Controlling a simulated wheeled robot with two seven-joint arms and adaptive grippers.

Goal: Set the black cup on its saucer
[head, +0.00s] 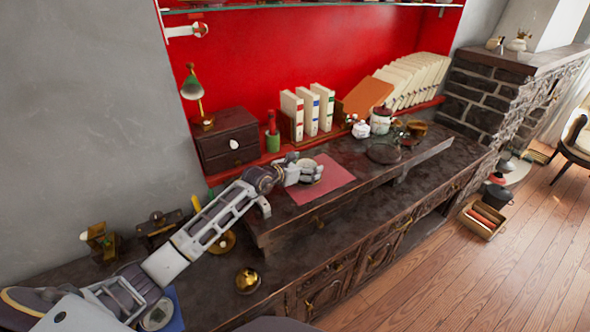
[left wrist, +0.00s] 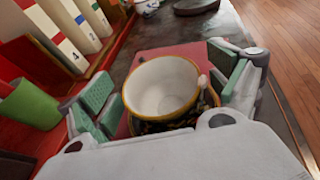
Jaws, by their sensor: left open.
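The black cup (left wrist: 160,90) has a white inside and a gold rim, with a dark gold-patterned outside. In the left wrist view it stands between the two spread green-padded fingers of my left gripper (left wrist: 165,85), with a gap on each side. My right gripper is out of view.
White books (head: 312,110) and a green cup (head: 273,142) stand behind the mat. A dark drawer box (head: 228,140) is to the left. A dark round tray (head: 383,153) and pots lie to the right.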

